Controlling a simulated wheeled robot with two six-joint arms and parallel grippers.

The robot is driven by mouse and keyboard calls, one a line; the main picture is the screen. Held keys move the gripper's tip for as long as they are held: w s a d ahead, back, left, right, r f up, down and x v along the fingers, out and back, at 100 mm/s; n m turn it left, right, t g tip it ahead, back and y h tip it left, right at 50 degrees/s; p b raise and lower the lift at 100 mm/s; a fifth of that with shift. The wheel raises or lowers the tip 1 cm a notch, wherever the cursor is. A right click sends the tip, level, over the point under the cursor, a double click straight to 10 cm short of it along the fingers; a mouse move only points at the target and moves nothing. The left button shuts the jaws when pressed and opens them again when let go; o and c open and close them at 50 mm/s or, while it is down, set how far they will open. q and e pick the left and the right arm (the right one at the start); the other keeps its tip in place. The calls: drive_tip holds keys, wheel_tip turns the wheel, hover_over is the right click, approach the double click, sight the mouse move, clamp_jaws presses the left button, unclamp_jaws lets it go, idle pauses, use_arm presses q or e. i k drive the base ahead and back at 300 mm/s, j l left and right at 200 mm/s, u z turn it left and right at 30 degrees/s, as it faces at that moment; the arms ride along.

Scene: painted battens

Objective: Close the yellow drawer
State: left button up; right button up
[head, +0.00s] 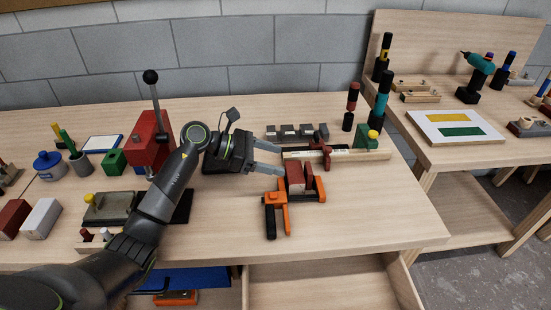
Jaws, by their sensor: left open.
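I see no yellow drawer in the head view. A blue surface (195,277), perhaps a drawer or bin, shows below the front edge of the workbench (385,215), partly hidden by my left arm. An orange item lies at its lower part. My left gripper (281,160) is open above the bench, its two fingers pointing right. Its fingertips are close to a red-brown block (295,178) in an orange clamp (276,198); I cannot tell if they touch. My right gripper is not in view.
A red press (150,140) with a black-knobbed lever stands left of my gripper. A long batten (340,155) with a dark red clamp lies behind it. Dark bottles and drivers stand at the back right. The bench's front right is clear. A second bench holds a painted board (455,127).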

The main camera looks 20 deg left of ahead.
sight(383, 281)
drive_tip(key=k+l, duration=0.25)
drive_tip(key=k, duration=0.25)
drive_tip(key=k+l, duration=0.2)
drive_tip(key=k, duration=0.25)
drive_tip(key=k+l, duration=0.25)
drive_tip(key=k, duration=0.25)
